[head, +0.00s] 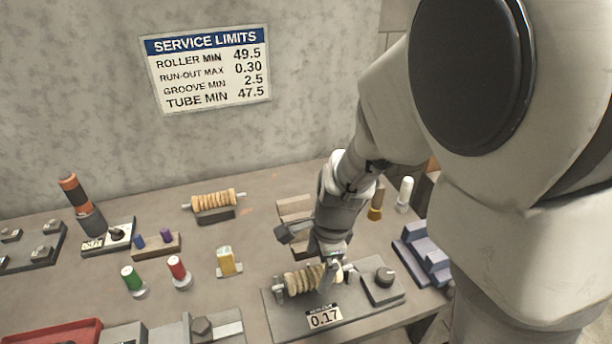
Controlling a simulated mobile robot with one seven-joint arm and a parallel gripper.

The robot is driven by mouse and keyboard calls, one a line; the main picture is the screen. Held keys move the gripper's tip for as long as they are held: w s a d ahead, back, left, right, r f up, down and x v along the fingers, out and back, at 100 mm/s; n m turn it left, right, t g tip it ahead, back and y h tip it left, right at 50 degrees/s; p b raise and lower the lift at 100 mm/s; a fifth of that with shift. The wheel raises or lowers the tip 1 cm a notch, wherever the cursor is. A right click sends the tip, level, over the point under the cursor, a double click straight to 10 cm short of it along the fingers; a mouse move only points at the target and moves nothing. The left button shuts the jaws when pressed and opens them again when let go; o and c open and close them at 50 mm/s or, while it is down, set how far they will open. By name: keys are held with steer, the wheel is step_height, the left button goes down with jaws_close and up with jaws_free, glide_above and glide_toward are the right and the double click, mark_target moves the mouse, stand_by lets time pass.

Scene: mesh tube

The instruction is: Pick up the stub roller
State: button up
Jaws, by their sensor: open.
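A tan ribbed roller (299,280) lies across the supports of a grey fixture (352,314) at the front of the bench, whose display reads 0.17. My gripper (328,277) points down at this roller's right part, open, and hides some of it. I cannot tell whether the fingers touch it. A second ribbed roller (213,199), with thin metal shaft ends, lies on a dark cradle (216,215) farther back. Nothing in view marks which roller is the stub roller.
Green (132,279) and red (177,269) capped bottles and a yellow block (227,261) stand left of the fixture. A blue-grey block stand (424,254) is at right. A red tray (58,333) lies front left. A limits sign (208,68) hangs on the wall.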

mark_target(315, 272)
steer(key=f, duration=0.2)
steer(key=w+f+b, duration=0.1)
steer(key=f+b, duration=0.1)
steer(key=f, duration=0.1)
steer(key=shift+w+a+f, duration=0.15)
steer(key=shift+a+f, duration=0.1)
steer(key=shift+f, duration=0.05)
jaws_close()
